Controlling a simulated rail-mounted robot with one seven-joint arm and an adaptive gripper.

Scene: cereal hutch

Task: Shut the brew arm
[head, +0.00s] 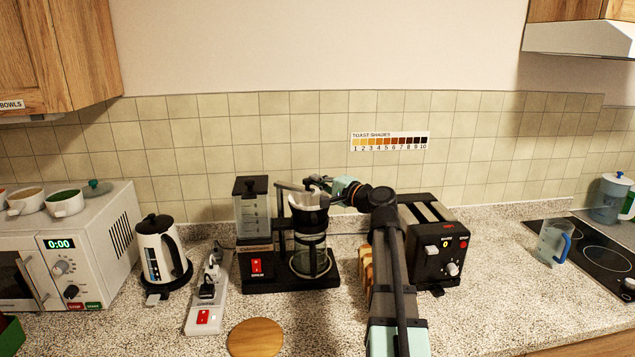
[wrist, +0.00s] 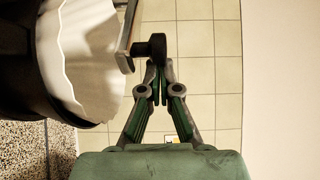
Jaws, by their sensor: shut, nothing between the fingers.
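The coffee maker (head: 290,282) stands on the counter against the tiled wall. Its black filter basket (head: 308,218) holds a white paper filter, whose pale inside fills the left of the wrist view (wrist: 85,60). The brew arm (head: 290,187) is a thin grey bar at basket-top height; in the wrist view it shows as a metal bar (wrist: 127,32) with a black end piece beside the filter rim. My gripper (head: 322,182) is at the basket's upper right. Its fingers (wrist: 158,82) are shut and empty, tips at the black end piece; I cannot tell whether they touch.
A glass carafe (head: 310,262) sits under the basket. A toaster (head: 435,255) stands to the right, with bread slices (head: 366,265) beside it. A white kettle (head: 160,252) and a power strip (head: 208,300) are on the left. A round wooden board (head: 256,338) lies in front.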

